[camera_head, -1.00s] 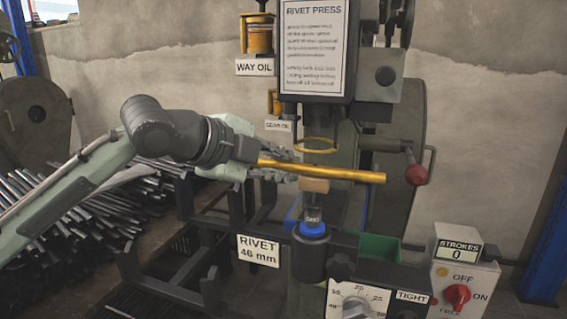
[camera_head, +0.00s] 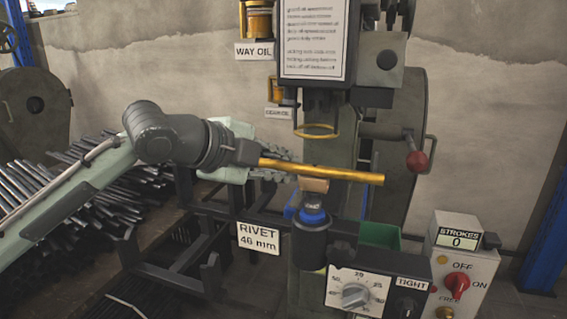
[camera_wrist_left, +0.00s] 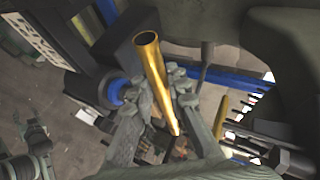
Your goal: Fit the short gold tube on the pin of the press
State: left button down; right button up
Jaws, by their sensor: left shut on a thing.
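My left gripper (camera_head: 297,172) is shut on a gold tube (camera_head: 350,176), just above the press pin in the head view. The tube lies nearly level there, its right end sticking out past the fingers. In the left wrist view the tube (camera_wrist_left: 155,70) shows an open end and runs down between the fingers. A small tan block (camera_head: 314,185) shows just under the tube; I cannot tell what it belongs to. The pin (camera_head: 312,201) rises from a blue collar (camera_head: 312,216) on a dark holder. The tube is not around the pin. My right gripper is in neither view.
The press head with a gold ring (camera_head: 317,132) hangs above. A red-knobbed lever (camera_head: 416,161) is to the right. A green bin (camera_head: 380,235), dial panel (camera_head: 355,292) and strokes box (camera_head: 463,258) stand low right. Dark rods (camera_head: 85,205) lie at left.

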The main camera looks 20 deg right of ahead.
pick_arm(q)
jog(key=c, duration=1.4)
grip_release()
jog(key=shift+f, duration=0.1)
jog(key=v, duration=1.2)
